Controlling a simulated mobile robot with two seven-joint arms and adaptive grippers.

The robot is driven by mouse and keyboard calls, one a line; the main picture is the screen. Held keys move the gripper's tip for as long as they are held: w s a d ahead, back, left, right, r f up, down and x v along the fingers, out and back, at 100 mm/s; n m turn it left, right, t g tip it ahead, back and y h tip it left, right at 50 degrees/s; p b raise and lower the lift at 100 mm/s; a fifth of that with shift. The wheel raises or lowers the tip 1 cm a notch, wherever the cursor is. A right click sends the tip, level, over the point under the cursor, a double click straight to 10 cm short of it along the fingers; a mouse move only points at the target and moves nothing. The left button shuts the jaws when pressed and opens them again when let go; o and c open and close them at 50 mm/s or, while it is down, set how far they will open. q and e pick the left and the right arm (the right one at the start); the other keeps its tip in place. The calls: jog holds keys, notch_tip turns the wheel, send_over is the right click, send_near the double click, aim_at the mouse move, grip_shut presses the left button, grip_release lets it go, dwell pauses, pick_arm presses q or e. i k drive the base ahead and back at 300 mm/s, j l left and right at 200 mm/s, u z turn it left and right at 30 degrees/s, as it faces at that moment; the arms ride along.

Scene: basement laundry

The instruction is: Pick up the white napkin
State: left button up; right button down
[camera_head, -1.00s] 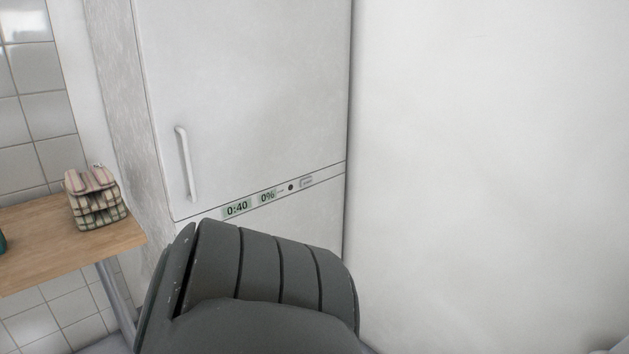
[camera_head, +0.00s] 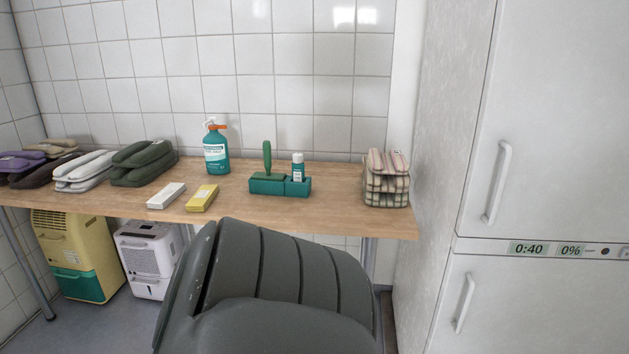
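A white folded cloth stack (camera_head: 85,171) lies on the wooden table at the left. It is the only white cloth I can make out, but I cannot tell for sure that it is the napkin. Neither of my grippers is in view.
The wooden table (camera_head: 335,212) runs along the tiled wall. On it stand a spray bottle (camera_head: 216,152), a yellow block (camera_head: 202,198), a green caddy (camera_head: 268,185) and striped cloths (camera_head: 387,180). Dehumidifiers (camera_head: 148,262) stand below. A white cabinet (camera_head: 545,120) is at right.

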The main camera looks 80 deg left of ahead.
aim_at(162, 199)
jog(key=u, duration=3.4)
